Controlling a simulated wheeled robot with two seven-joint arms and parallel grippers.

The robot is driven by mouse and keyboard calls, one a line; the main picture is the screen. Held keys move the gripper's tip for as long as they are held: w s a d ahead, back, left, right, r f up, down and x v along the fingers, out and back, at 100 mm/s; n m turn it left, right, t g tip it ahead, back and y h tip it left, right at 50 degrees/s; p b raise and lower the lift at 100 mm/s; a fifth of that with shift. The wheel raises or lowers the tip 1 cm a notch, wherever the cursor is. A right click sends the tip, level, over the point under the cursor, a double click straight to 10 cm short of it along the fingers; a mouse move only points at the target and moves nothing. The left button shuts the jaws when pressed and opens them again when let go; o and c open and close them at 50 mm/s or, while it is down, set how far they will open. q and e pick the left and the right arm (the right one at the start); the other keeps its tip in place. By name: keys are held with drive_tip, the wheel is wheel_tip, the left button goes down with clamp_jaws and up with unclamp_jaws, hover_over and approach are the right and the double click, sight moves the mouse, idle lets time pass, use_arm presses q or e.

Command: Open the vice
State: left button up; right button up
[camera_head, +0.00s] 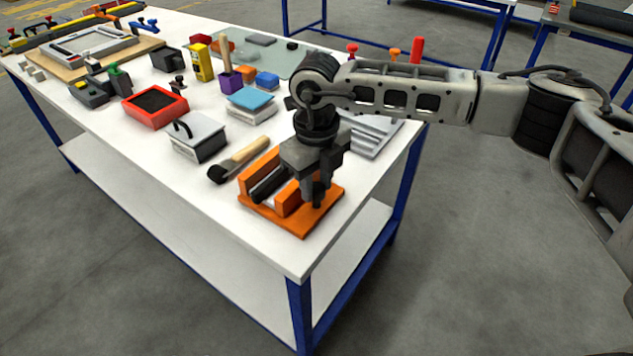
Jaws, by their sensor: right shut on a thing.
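The orange vice (262,212) sits on the near end of the white table, close to its right corner. It has an orange base plate, orange jaw blocks and dark grey parts between them. My right gripper (316,198) points down over the right side of the vice. Its fingers are shut on a small dark part there, which looks like the vice's handle; the fingers and hand hide most of it. The gap between the vice's jaws is partly hidden by the hand. My left gripper is not in view.
A mallet (240,159) with a wooden handle lies just behind the vice. A grey box (198,140), a red tray (155,106) and a blue-topped stack (250,103) stand farther back. The table's front edge (302,270) is close to the vice.

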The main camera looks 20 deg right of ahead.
drive_tip(key=shift+f+n+b, duration=0.1)
drive_tip(key=shift+n+b, duration=0.5)
drive_tip(key=shift+n, duration=0.1)
drive_tip(key=n+b, duration=0.3)
drive_tip(key=n, duration=0.1)
drive_tip(key=shift+b, duration=0.4)
drive_tip(key=n+b, duration=0.2)
drive_tip(key=n, duration=0.2)
drive_tip(key=shift+n+b, duration=0.6)
drive_tip(key=shift+n, duration=0.3)
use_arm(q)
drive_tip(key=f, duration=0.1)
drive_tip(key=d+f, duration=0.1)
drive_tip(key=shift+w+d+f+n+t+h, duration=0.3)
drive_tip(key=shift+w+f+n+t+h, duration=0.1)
use_arm(e)
drive_tip(key=shift+r, duration=0.2)
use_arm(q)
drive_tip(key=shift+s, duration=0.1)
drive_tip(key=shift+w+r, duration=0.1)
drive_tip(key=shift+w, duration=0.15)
use_arm(e)
drive_tip(key=shift+a, duration=0.15)
